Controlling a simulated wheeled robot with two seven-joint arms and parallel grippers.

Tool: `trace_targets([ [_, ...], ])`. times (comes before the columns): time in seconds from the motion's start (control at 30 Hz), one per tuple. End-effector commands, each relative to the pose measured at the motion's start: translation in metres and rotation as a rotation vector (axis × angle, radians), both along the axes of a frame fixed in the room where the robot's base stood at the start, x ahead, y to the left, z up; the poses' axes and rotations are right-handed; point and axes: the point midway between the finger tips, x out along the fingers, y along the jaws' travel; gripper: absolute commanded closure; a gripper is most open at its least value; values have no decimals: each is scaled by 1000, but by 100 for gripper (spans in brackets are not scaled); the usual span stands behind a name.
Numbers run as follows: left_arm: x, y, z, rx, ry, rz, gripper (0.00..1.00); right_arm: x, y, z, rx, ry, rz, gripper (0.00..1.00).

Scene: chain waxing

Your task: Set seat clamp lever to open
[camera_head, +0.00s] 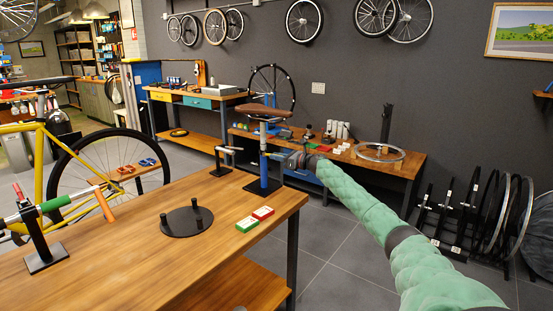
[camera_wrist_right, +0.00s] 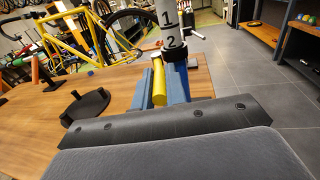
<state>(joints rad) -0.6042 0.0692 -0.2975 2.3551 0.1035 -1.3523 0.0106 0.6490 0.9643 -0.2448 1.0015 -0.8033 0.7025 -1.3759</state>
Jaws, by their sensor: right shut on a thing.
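The seat post stand (camera_head: 263,170) is a blue upright tube at the right end of the wooden workbench, with a brown saddle on top (camera_head: 266,113). In the right wrist view, the silver post (camera_wrist_right: 171,22) bears the numbers 1 and 2 above a black clamp collar (camera_wrist_right: 174,52). The yellow clamp lever (camera_wrist_right: 159,84) points from the collar toward my right gripper (camera_head: 281,155). That gripper is at the post from the right, shut on the lever. The gripper's far side is hidden in the head view. My left gripper is not in view.
A black round base with pegs (camera_head: 186,221) and red and green boxes (camera_head: 247,224) lie on the workbench. A yellow bicycle (camera_head: 48,150) stands at the left. A second bench with a wheel rim (camera_head: 378,152) is behind my right arm.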

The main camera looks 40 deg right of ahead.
Motion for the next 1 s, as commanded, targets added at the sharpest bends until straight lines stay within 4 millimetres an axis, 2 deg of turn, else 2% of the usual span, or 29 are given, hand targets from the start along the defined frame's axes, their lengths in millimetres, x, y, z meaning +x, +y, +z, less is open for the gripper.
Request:
trace_targets([
  [0.13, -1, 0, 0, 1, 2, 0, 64, 0, -1, 3, 0, -3, -3, 100],
  [0.17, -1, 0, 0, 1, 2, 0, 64, 0, -1, 3, 0, -3, -3, 81],
  [0.23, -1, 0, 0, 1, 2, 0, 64, 0, -1, 2, 0, -3, -2, 67],
  [0.27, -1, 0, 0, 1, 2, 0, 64, 0, -1, 2, 0, -2, -2, 65],
  [0.57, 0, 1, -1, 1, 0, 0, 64, -1, -1, 0, -1, -1, -1, 65],
  [0.77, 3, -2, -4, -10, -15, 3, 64, -13, -6, -1, -2, -1, -2, 65],
  [0.9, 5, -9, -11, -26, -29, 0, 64, -29, -11, -3, -4, 1, -2, 65],
  [1.0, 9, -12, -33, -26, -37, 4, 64, -40, -16, -3, -1, 1, -2, 65],
])
